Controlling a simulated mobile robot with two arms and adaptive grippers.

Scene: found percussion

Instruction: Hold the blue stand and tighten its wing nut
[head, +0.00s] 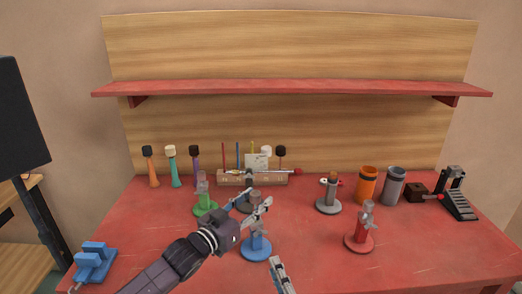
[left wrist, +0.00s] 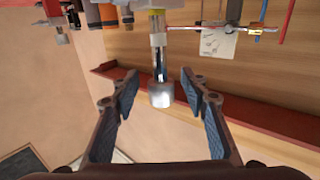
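The blue stand (head: 256,248) stands upright on the red table, in front of the middle in the head view. It has a round blue base and a grey post; its wing nut is too small to make out. My left gripper (head: 256,204) is open, its fingers near the upper post. In the left wrist view, my left gripper (left wrist: 160,95) has its fingers spread wide, with a grey-capped post (left wrist: 158,97) between them, apart from both. I cannot tell for sure which stand this post belongs to. My right gripper (head: 281,272) shows at the bottom edge, in front of the blue stand.
A green stand (head: 205,208) is on the left, a red stand (head: 359,242) on the right, and a grey stand (head: 328,206) behind. A wooden block (head: 235,179), orange cup (head: 366,185), grey cup (head: 391,186) and black pedal (head: 460,205) line the back. A blue object (head: 94,263) lies front left.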

